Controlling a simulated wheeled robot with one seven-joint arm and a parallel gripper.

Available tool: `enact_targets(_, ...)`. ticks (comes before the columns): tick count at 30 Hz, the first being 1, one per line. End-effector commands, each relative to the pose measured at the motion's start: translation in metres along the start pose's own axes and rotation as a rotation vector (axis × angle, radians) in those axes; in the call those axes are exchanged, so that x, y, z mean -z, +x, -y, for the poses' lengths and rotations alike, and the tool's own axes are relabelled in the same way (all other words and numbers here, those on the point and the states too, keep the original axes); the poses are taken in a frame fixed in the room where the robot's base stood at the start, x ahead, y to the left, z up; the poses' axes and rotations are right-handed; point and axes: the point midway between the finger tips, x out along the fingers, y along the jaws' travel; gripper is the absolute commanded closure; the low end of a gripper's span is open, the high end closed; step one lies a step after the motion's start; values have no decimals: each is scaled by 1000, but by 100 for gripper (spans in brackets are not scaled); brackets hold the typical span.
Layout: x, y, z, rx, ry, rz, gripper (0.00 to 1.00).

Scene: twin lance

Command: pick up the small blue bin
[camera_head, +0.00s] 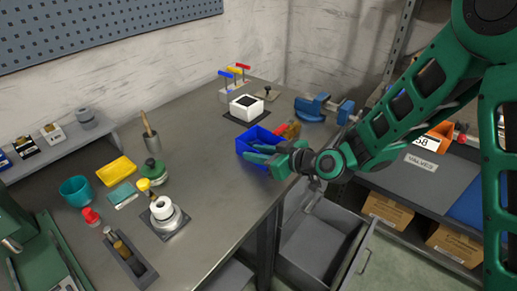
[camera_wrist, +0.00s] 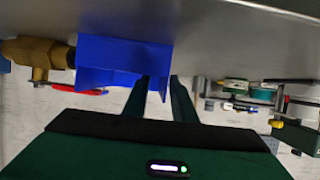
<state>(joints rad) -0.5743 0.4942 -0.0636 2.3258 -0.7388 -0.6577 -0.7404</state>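The small blue bin (camera_head: 250,136) stands on the grey workbench (camera_head: 215,190) near its right edge. My gripper (camera_head: 254,152) is at the bin's near side, with its green fingers partly covering the bin. In the wrist view, the bin (camera_wrist: 120,55) is at upper left of centre. There the two fingers (camera_wrist: 162,82) are apart, and a blue wall of the bin shows in the gap between them. I cannot tell whether either finger touches the wall.
A brass fitting (camera_wrist: 38,52) and a red-handled item (camera_head: 279,129) are close beside the bin. A white box (camera_head: 246,113) and a blue vise (camera_head: 312,107) stand behind it. An open grey drawer (camera_head: 315,250) is below the bench edge. Bench space left of the bin is clear.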

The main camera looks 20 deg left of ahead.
Motion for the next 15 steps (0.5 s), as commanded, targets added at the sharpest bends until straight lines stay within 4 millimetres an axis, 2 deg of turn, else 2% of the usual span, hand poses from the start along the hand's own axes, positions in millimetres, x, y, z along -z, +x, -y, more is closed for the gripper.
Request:
enact_targets(3,0,7,0,0,0,0,76)
enact_targets(10,0,8,0,-1,1,0,76)
enact_targets(13,0,8,0,-1,1,0,100)
enact_targets(15,0,8,0,-1,1,0,100)
